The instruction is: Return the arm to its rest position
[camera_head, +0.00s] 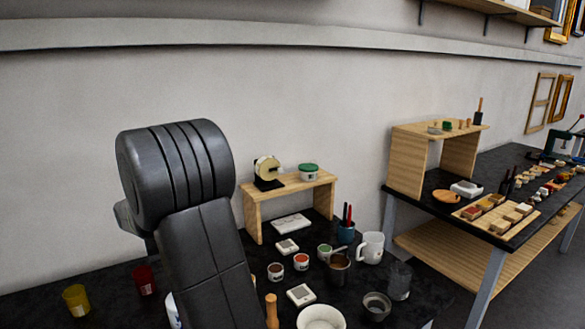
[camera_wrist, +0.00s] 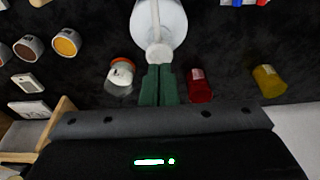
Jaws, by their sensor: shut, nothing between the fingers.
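My arm (camera_head: 190,210) shows in the head view as a dark, thick bent link on the left, in front of the wall and the black bench. It hides part of the bench, and my gripper does not show there. In the wrist view my gripper (camera_wrist: 159,72) has two dark green fingers close together, shut with nothing held. A white rounded bottle (camera_wrist: 160,20) with a pale tip lies just beyond the fingertips in the picture. I cannot tell how far below them it is.
The wrist view shows a red cup (camera_wrist: 199,86), a yellow cup (camera_wrist: 269,81) and an orange-topped jar (camera_wrist: 121,73) beside the fingers. The head view shows a wooden riser (camera_head: 296,184), a white mug (camera_head: 371,247) and a white bowl (camera_head: 321,318). A second bench (camera_head: 497,238) stands right.

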